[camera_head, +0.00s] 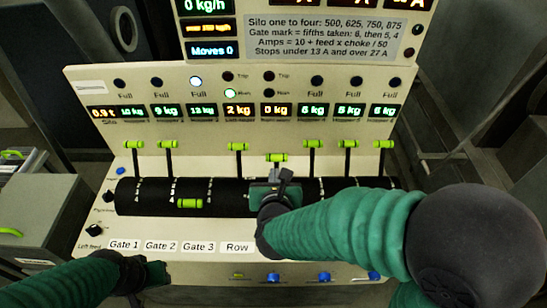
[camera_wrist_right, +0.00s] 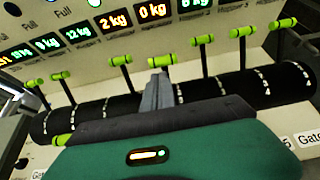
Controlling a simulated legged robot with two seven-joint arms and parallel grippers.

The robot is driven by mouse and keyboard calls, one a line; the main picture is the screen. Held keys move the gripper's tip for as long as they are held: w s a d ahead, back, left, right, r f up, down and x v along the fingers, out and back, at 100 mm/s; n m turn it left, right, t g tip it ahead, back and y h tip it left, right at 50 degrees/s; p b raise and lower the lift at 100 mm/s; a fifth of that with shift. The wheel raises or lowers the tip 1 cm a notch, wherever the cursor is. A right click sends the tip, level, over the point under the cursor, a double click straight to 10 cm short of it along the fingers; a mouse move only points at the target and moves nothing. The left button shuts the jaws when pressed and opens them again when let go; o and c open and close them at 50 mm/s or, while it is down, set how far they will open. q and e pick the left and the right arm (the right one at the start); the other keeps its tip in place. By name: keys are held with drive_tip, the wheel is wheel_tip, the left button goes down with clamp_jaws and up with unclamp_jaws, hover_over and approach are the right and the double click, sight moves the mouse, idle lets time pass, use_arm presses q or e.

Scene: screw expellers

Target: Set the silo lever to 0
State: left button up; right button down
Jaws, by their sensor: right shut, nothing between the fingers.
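A row of black levers with green handles stands on a black ribbed drum in a beige console.
Upright levers (camera_head: 237,147) (camera_head: 312,144) flank my right gripper closely. The third lever from the left (camera_head: 190,203) is lowered. Labels Gate 1 to 3 and Row (camera_head: 237,247) line the front panel. Blue buttons (camera_head: 273,278) sit below. A grey cabinet (camera_head: 45,225) is at left.

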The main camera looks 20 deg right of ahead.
sight(277, 156)
drive_tip(key=x, duration=0.3)
drive_tip(key=p+x, duration=0.1)
drive_tip(key=x, duration=0.2)
drive_tip(key=d+x, duration=0.1)
drive_tip(key=x, duration=0.2)
drive_tip(key=shift+s+f, duration=0.1)
drive_tip(key=shift+s, duration=0.05)
drive_tip(key=shift+s+a, duration=0.15)
drive_tip(key=shift+a, duration=0.2)
drive_tip(key=shift+r+p, duration=0.3)
drive_tip(key=shift+p, duration=0.35)
drive_tip(key=w+g+p, duration=0.1)
drive_tip(key=p, duration=0.1)
drive_tip(key=w+d+g+p, duration=0.1)
drive_tip(key=w+g+p, duration=0.1)
drive_tip(key=p, duration=0.1)
drive_tip(key=shift+d+r+y, duration=0.1)
drive_tip(key=shift+r+y, duration=0.1)
drive_tip(key=shift+y, duration=0.2)
drive_tip(key=w+d+f+g+p, duration=0.1)
drive_tip(key=w+d+f+p, duration=0.1)
drive_tip(key=w+p, duration=0.4)
drive_tip(key=shift+w+f+p, duration=0.3)
drive_tip(key=shift+w+f, duration=0.05)
drive_tip(key=shift+w, duration=0.15)
